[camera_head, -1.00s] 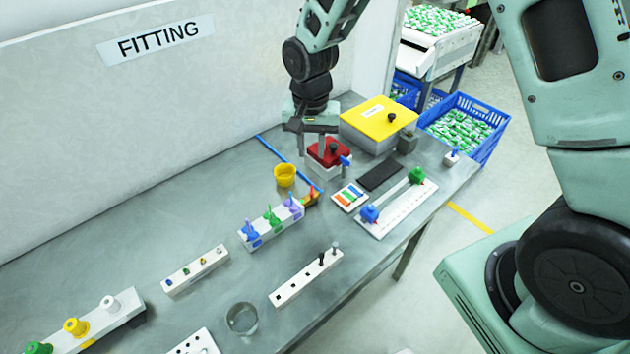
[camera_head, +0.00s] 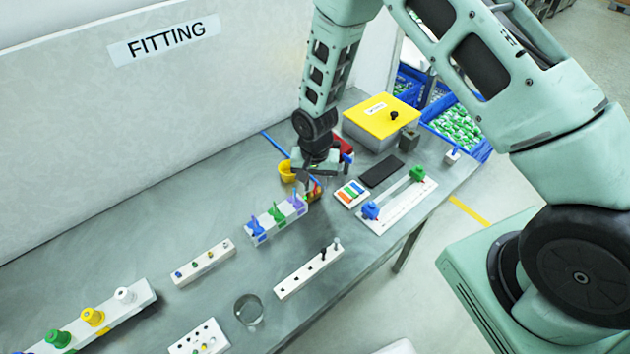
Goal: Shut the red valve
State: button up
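A pale manifold block (camera_head: 268,236) stands in the middle of the table with a blue valve (camera_head: 257,229), a green valve (camera_head: 277,213) and a purple valve (camera_head: 298,203) in a row. At its far right end is a small red valve (camera_head: 314,190) by a yellow-orange piece. My gripper (camera_head: 314,180) points down at this far end, close over the red valve, and partly hides it. Whether it touches the valve cannot be told. The fingers are too small and overlapped to show their gap. The valve's handle angle is unclear.
A yellow cup (camera_head: 286,172) stands just left of my gripper. Behind it a red-lidded box (camera_head: 344,147) is partly hidden. A tray of coloured strips (camera_head: 351,193) and a white rail with blue and green knobs (camera_head: 398,205) lie to the right.

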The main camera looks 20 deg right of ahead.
grip_shut()
jog(key=shift+n, duration=0.3)
jog(key=n+b, duration=0.2)
jog(key=n, duration=0.1)
jog(key=n+b, duration=0.2)
jog(key=n, duration=0.3)
jog(key=shift+n, duration=0.3)
dwell(0.5)
grip_release()
